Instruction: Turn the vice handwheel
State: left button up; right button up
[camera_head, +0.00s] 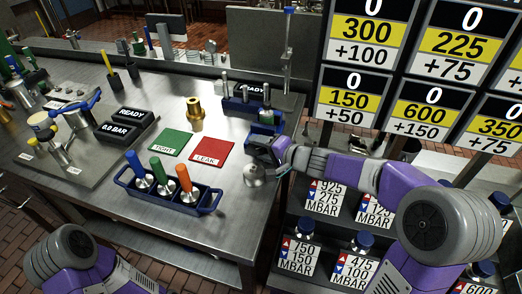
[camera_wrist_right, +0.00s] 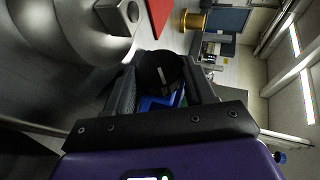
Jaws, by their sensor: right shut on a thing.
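The vice is the blue block (camera_head: 264,131) at the right edge of the steel bench. Its handwheel (camera_wrist_right: 160,68) shows in the right wrist view as a black round knob with a pale mark. My right gripper (camera_wrist_right: 161,82) is shut on the handwheel, with one finger on each side of it. In the head view my right gripper (camera_head: 264,149) reaches in from the right and hides most of the handwheel. Some blue of the vice (camera_wrist_right: 152,104) shows between the fingers. My left gripper is out of view; only purple arm parts show at the lower left.
A domed steel part (camera_head: 254,175) stands close beside my right gripper. A red LEAK mat (camera_head: 212,154) and green TIGHT mat (camera_head: 170,142) lie left of it. A brass fitting (camera_head: 195,110) and a blue tool rack (camera_head: 190,204) stand nearby. Sign boards (camera_head: 365,60) rise at right.

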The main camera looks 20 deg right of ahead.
jog(key=shift+f, duration=0.1)
dwell(0.3)
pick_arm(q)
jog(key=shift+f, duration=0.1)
pick_arm(e)
jog(key=o, duration=1)
jog(key=shift+o, duration=0.3)
jog(key=shift+f, duration=0.15)
jog(key=shift+s, duration=0.1)
